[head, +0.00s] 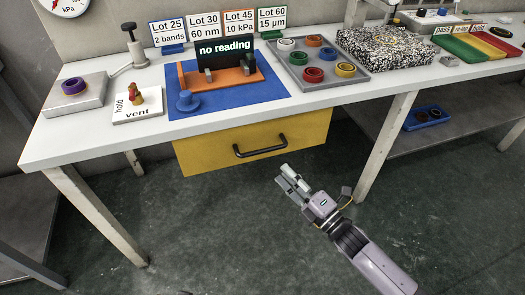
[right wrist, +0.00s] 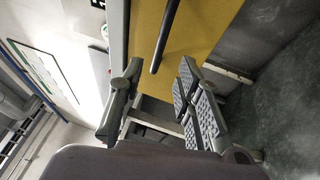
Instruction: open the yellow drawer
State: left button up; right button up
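The yellow drawer (head: 215,152) hangs under the white table, and its front looks flush below the tabletop. A dark bar handle (head: 260,151) runs across its front. My right gripper (head: 284,177) is below and to the right of the handle, apart from it. In the right wrist view the drawer front (right wrist: 205,30) fills the upper middle and the handle (right wrist: 165,35) reaches down between the fingers' directions. The right gripper's fingers (right wrist: 150,95) are spread apart with nothing between them. My left gripper does not show in either view.
The white table (head: 70,140) carries a blue mat (head: 215,115), a grey tray (head: 325,75) of coloured rings and a speckled block (head: 385,47). Table legs (head: 385,145) stand either side of the drawer. The floor in front is clear.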

aim_at(262, 151)
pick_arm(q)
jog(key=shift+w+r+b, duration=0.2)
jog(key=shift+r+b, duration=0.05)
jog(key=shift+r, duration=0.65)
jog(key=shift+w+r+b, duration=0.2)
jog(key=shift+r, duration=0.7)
pick_arm(e)
jog(key=shift+x, duration=5.4)
jog(key=shift+c, duration=0.5)
grip_shut()
